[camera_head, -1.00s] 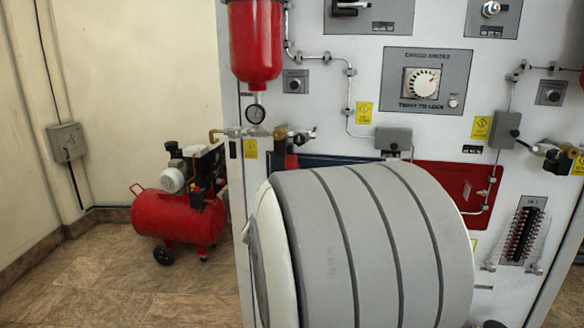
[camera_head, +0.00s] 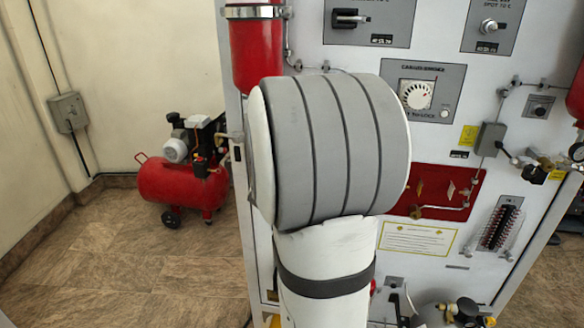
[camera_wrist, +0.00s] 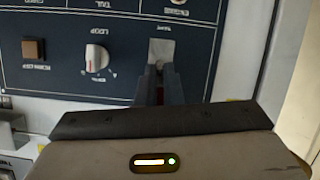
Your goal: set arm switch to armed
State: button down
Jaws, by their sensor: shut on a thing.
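In the wrist view, the dark fingers of my gripper (camera_wrist: 158,87) reach up to a dark blue panel (camera_wrist: 110,68) and are shut on the lower part of a light grey switch (camera_wrist: 162,50). Its printed label cannot be read, so I cannot confirm it as the arm switch or tell its setting. The fingers hide part of the switch. In the head view my arm covers this part of the panel, and my gripper is not visible there.
A white round knob (camera_wrist: 96,58) and a brown square button (camera_wrist: 33,49) sit left of the switch. In the head view, a red compressor (camera_head: 182,185) stands on the floor at left. A red cylinder (camera_head: 258,55) hangs at the panel's left edge. Floor at left front is clear.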

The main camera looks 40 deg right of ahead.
dwell(0.4)
jog(key=c, duration=1.6)
grip_release()
jog(key=p+v, duration=0.1)
jog(key=v, duration=0.7)
jog(key=shift+w, duration=0.1)
